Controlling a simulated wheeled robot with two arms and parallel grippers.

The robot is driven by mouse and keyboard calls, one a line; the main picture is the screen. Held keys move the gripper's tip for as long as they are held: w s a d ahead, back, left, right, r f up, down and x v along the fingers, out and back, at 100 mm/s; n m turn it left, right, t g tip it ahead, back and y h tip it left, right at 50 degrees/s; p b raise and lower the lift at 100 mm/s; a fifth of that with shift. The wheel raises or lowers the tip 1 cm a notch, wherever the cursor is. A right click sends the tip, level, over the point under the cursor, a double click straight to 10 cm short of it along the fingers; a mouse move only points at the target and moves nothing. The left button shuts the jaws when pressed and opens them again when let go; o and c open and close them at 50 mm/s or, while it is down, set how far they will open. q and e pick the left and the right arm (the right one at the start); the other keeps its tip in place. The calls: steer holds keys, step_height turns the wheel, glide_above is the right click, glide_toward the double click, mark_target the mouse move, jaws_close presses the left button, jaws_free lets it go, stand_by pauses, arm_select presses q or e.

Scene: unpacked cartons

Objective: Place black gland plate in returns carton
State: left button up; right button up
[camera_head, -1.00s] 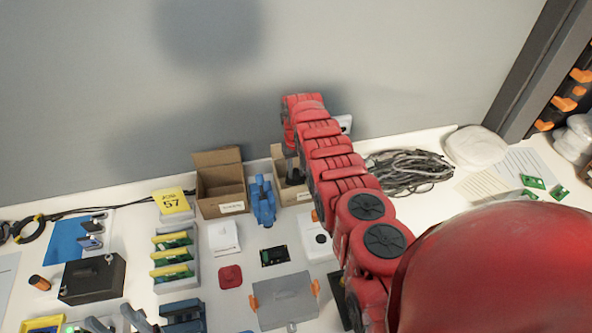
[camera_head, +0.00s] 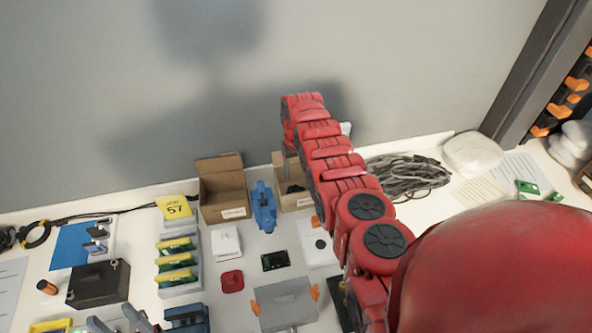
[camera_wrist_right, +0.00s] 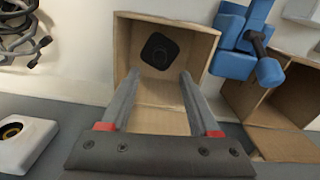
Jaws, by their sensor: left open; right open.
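The black gland plate (camera_wrist_right: 160,50) lies inside a small open cardboard carton (camera_wrist_right: 142,18) in the right wrist view. In the head view the carton (camera_head: 300,203) stands against the wall, partly behind my right arm, with a dark bit of the plate (camera_head: 295,189) showing. Its label is too small to read. My right gripper (camera_wrist_right: 156,76) is open and empty, its fingers over the carton and apart from the plate; in the head view its tip (camera_head: 290,168) is mostly hidden by the arm. My left gripper (camera_head: 116,324) is open at the bottom left edge.
A blue tool (camera_head: 263,207) stands between this carton and another empty open carton (camera_head: 222,203). A cable coil (camera_head: 405,176) lies to the right. A grey tray (camera_head: 286,303), a red piece (camera_head: 232,281) and a circuit board (camera_head: 275,261) lie in front.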

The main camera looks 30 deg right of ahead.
step_height(320, 180, up, 10)
steer(key=p, duration=0.7)
steer(key=shift+f, duration=0.2)
